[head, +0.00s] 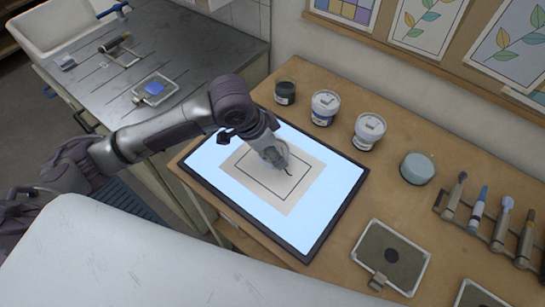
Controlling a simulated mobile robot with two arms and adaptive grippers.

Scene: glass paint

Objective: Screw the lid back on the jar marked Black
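A small dark jar (285,92) stands at the back left of the wooden table; its contents look black, and I see no white lid on it. Its label is too small to read. Two jars with pale lids, one (325,107) beside it and one (369,131) further right, stand in the same row. My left gripper (280,163) is low over the paper on the lit panel, in front of the jars and apart from them. Its fingers are too small and blurred to show whether they are open or hold anything. No loose lid is clearly visible. My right gripper is out of view.
The lit panel (342,196) carries a paper with a black rectangle outline (240,179). A round grey-green pot (417,168), a tool rack (484,225) and a framed dark pad (410,262) are to the right. A sink counter (190,50) stands at left.

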